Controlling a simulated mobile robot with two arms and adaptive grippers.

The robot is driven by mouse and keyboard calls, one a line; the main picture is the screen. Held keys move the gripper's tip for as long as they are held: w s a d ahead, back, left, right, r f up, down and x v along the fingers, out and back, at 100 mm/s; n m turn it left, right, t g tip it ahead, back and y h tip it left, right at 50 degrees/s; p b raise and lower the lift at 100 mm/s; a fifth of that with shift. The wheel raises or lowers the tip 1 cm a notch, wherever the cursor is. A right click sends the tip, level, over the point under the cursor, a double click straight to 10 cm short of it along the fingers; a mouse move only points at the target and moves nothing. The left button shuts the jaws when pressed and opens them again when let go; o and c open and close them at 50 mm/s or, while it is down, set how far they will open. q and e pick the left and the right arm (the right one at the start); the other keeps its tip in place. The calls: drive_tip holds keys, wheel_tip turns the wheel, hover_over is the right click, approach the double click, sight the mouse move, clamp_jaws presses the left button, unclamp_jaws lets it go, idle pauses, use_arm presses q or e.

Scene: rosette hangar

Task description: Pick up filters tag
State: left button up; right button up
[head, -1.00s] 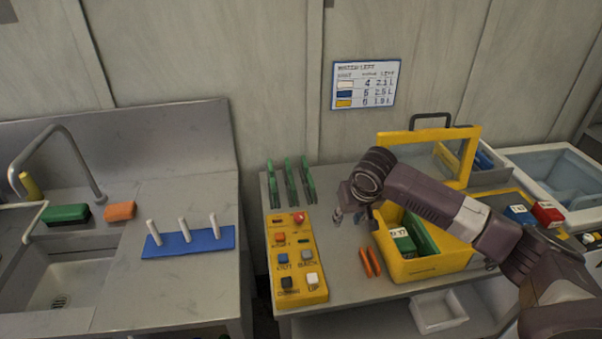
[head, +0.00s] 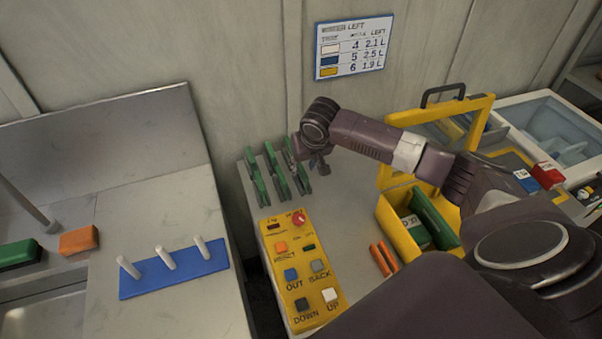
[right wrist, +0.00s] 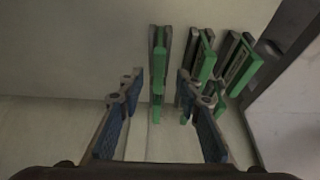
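Three green tags stand in grey holders at the back left corner of the bench: a left one (head: 257,180), a middle one (head: 276,175) and a right one (head: 303,182). I cannot read which is the filters tag. My right gripper (head: 308,168) is at the right-hand tag in the head view and partly covers it. In the right wrist view the gripper (right wrist: 162,88) is open, with one green tag (right wrist: 158,80) between its blue-padded fingers, a gap showing on both sides. The two other tags stand to the right there. My left gripper is not in view.
A yellow button panel (head: 297,262) lies in front of the tags. A yellow bin (head: 401,238) with green boxes and two orange sticks (head: 383,258) are to the right. A blue peg stand (head: 175,272) sits on the left counter, across a gap.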

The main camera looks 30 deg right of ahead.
sight(302, 169)
drive_tip(key=p+x, duration=0.1)
drive_tip(key=x, duration=0.3)
drive_tip(key=shift+w+d+f, duration=0.1)
drive_tip(key=shift+w+d, duration=0.1)
drive_tip(key=shift+c, duration=2.3)
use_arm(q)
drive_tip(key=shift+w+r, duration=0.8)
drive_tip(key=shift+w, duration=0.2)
use_arm(e)
clamp_jaws()
